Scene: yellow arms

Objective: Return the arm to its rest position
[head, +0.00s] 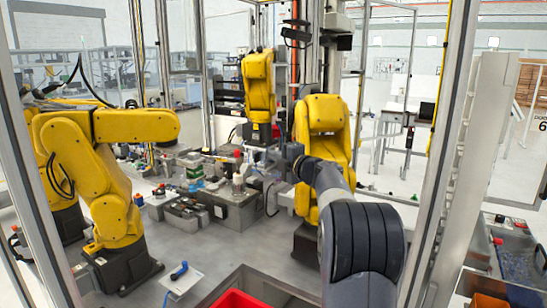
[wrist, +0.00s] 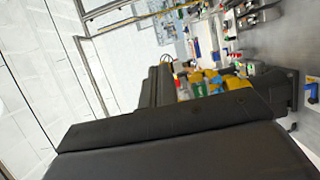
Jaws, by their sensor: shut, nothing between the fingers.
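My grey arm (head: 362,240) rises from the lower right of the head view and reaches forward, away from the camera. Its dark far end, with my gripper (head: 294,152), is small there and partly blends with the yellow robot behind it. In the wrist view, the dark body of my gripper (wrist: 200,115) fills much of the lower half. My gripper is shut and holds nothing. The fingertips are hard to make out.
Yellow robot arms stand at left (head: 88,165), at the back (head: 258,85) and behind my arm (head: 322,120). A metal bench (head: 205,250) carries fixtures (head: 232,205) and a blue-handled tool (head: 179,271). A red bin (head: 240,299) is at the front. Frame posts (head: 440,150) flank my arm.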

